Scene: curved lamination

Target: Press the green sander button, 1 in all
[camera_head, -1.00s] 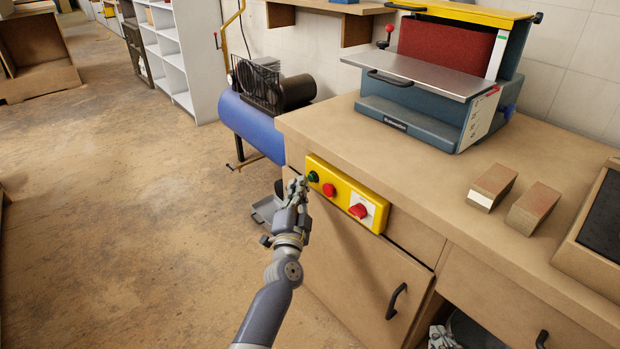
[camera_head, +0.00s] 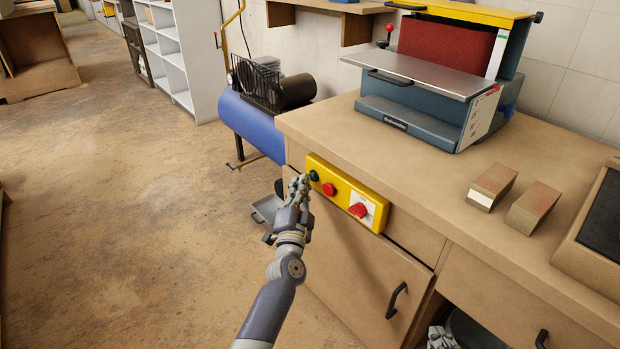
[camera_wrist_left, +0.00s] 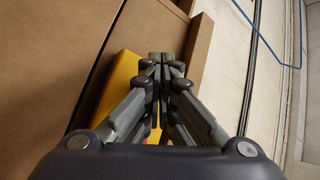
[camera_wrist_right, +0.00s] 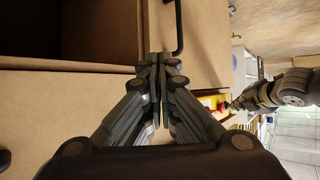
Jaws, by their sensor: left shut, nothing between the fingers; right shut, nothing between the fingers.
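The yellow control panel (camera_head: 341,196) is on the front of the wooden bench. It carries the green button (camera_head: 314,176) at its left end, a red button (camera_head: 329,189) beside it and a red rotary knob (camera_head: 358,210) on a white plate. My left gripper (camera_head: 303,179) is shut and empty, its tips just left of the green button; I cannot tell whether they touch. In the left wrist view, the shut fingers (camera_wrist_left: 161,58) cover part of the yellow panel (camera_wrist_left: 118,75) and hide the green button. My right gripper (camera_wrist_right: 160,57) is shut and empty before the bench cabinets.
A blue sander (camera_head: 425,110) stands on the bench top (camera_head: 400,165), with two sanding blocks (camera_head: 492,187) to its right. A blue compressor (camera_head: 250,125) stands on the floor beyond the bench's left end. Floor to the left is clear.

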